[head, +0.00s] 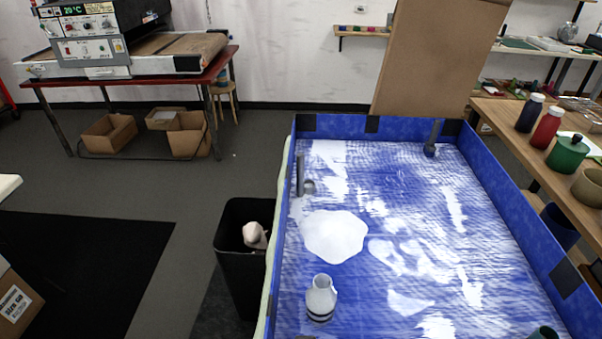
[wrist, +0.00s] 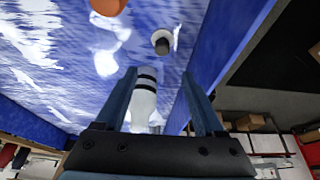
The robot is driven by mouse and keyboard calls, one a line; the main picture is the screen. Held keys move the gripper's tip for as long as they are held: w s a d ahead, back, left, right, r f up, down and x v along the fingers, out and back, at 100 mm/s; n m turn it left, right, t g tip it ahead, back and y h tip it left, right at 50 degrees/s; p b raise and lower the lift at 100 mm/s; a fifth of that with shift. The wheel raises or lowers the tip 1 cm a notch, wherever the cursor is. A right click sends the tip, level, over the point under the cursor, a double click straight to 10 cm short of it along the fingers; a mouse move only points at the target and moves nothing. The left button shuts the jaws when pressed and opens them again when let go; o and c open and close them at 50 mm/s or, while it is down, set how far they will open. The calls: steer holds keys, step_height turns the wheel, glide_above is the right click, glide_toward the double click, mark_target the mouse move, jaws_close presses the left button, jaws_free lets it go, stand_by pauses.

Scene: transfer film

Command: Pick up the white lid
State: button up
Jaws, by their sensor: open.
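In the wrist view, a small round white piece with a dark cylindrical part (wrist: 162,46) is on the blue surface, beyond my fingertips; it may be the white lid, but I cannot tell for sure. My gripper (wrist: 159,76) is open, with its two blue fingers apart and nothing clasped. A white bottle with black bands (wrist: 145,95) appears between the fingers, apparently below them. The bottle also shows upright in the head view (head: 321,296), near the front left of the blue tray (head: 515,200). My gripper is not visible in the head view.
A flat white patch (head: 335,236) lies behind the bottle. A part-seen orange object (wrist: 108,5) is at the wrist view's top edge. Raised blue walls border the tray. A black bin (head: 243,275) stands left of it; a bench with bottles (head: 547,127) is at right.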

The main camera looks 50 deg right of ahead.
steer(key=x, duration=0.6)
steer(key=shift+s+d+f+b, duration=0.15)
steer(key=shift+f+b, duration=0.15)
steer(key=shift+f, duration=0.15)
steer(key=shift+w+a+x, duration=0.1)
steer(key=shift+a+x, duration=0.05)
steer(key=shift+x, duration=1.3)
steer(key=shift+w+a+x, duration=0.1)
steer(key=shift+a+x, duration=0.05)
steer(key=shift+x, duration=1.25)
jaws_close()
